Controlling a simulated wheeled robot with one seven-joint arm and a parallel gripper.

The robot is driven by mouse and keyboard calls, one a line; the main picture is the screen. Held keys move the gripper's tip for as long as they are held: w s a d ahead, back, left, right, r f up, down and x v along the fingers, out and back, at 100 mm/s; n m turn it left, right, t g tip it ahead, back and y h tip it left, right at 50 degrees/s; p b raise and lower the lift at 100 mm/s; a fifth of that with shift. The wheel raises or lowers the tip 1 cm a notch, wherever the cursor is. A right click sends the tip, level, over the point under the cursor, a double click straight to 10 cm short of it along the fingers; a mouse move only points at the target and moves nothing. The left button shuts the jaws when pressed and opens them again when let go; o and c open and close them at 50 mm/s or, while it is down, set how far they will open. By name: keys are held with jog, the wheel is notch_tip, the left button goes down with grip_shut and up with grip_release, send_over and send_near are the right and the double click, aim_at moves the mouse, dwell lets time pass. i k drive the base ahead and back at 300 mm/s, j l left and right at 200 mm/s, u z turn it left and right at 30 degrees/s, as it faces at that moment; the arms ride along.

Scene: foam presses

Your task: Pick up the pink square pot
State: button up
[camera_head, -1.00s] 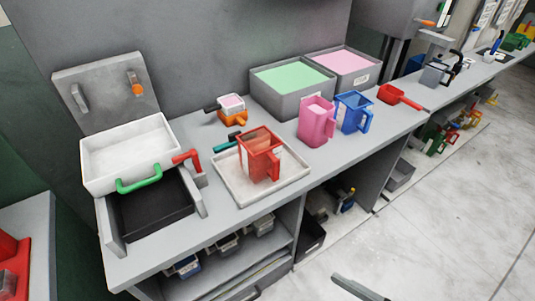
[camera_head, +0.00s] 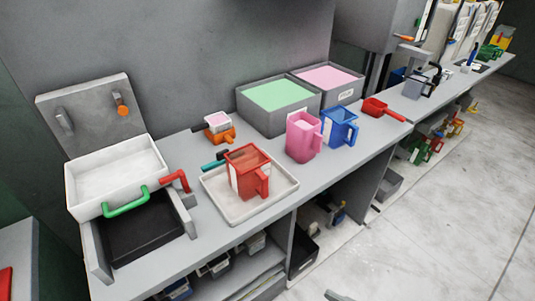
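The pink square pot (camera_head: 302,138) stands upright on the grey counter, with its handle on its right side. It is just left of a blue square pot (camera_head: 339,129) and in front of the grey bin with green contents. My gripper cannot be made out in the head view. Only a small grey piece shows at the bottom edge, and I cannot tell what it is.
A red pot (camera_head: 246,172) stands on a pale tray (camera_head: 215,196) left of the pink pot. Grey bins with green (camera_head: 262,119) and pink contents are behind. A red scoop (camera_head: 377,108) lies to the right. The floor (camera_head: 430,230) in front is clear.

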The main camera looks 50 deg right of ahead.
aim_at(303, 139)
jog(key=l+u, duration=0.2)
jog(key=l, duration=0.2)
jog(key=k+l+u, duration=0.15)
jog(key=l, duration=0.25)
jog(key=l+u, duration=0.2)
jog(key=l, duration=0.25)
jog(key=k+l+u, duration=0.2)
jog(key=l, duration=0.15)
jog(key=k+l+u, duration=0.2)
jog(key=l, duration=0.2)
jog(key=l+u, duration=0.15)
jog(key=l, duration=0.2)
jog(key=k, duration=0.05)
